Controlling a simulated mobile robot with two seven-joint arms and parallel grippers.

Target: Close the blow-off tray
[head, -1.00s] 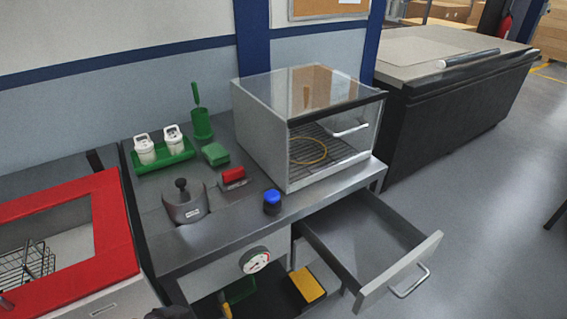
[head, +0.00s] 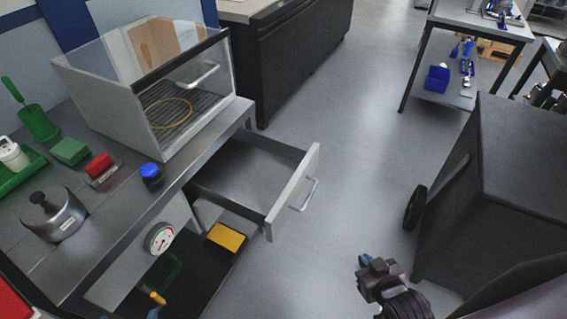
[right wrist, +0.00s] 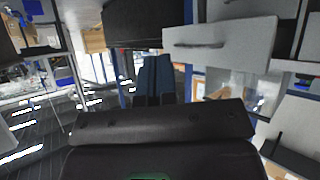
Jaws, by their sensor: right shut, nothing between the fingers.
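The blow-off tray (head: 262,172) is a grey metal drawer pulled out from under the bench. Its light front panel (head: 292,192) carries a bar handle (head: 304,194) facing right. My right gripper (head: 365,261) is at the lower right in the head view, apart from the tray and to the right of and below its handle in the picture. Its dark blue fingers (right wrist: 151,80) are shut and empty in the right wrist view, where a pale panel with a handle (right wrist: 222,43), seemingly the tray front, shows beyond them. My left gripper is not in view.
A clear-fronted box (head: 150,90) stands on the bench above the tray. A blue-capped item (head: 151,173) and a gauge (head: 160,238) are nearby. A black wheeled cabinet (head: 510,190) stands at right. The floor between tray and cabinet is clear.

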